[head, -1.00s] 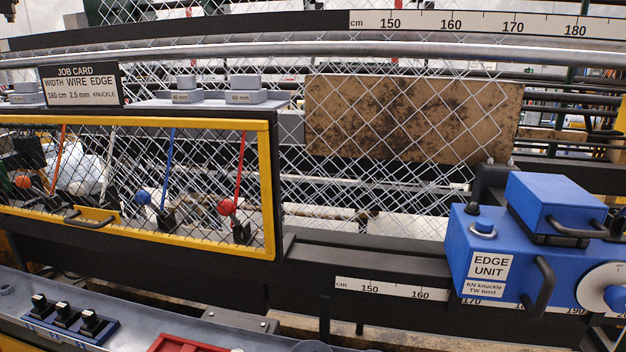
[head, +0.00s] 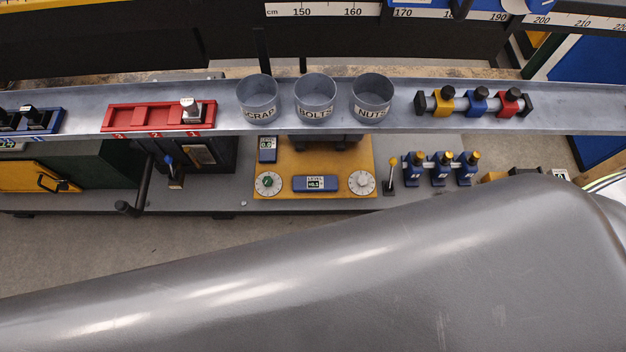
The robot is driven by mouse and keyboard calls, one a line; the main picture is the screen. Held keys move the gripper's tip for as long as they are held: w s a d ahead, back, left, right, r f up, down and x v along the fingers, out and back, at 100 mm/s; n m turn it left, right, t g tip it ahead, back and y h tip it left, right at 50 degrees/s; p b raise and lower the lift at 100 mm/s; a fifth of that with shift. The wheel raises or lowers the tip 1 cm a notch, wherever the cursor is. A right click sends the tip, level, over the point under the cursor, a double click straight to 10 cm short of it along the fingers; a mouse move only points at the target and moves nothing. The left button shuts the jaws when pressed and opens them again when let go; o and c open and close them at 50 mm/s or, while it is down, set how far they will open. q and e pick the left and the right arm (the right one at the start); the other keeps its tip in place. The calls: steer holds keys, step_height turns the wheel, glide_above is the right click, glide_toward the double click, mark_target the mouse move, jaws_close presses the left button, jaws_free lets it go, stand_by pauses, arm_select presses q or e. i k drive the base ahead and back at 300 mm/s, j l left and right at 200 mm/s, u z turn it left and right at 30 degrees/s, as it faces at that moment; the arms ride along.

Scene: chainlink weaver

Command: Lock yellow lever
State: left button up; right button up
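A small upright lever (head: 391,176) with a yellow-orange knob stands on the lower grey shelf, just right of the yellow-brown panel. Whether it is locked cannot be told. Three blue units (head: 439,170) with yellowish tops stand in a row to its right. On the upper grey ledge, a yellow block (head: 441,101) with a black knob sits on a rail beside a blue block (head: 477,101) and a red block (head: 509,102). Neither gripper is in view.
Three grey cups marked for scrap, bolts (head: 315,101) and nuts stand on the ledge. A red tray (head: 150,117) lies left of them. A blue-knobbed lever (head: 174,171) stands at left. My smooth grey body part fills the lower foreground.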

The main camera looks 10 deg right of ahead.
mark_target(393, 162)
steer(key=z, duration=1.3)
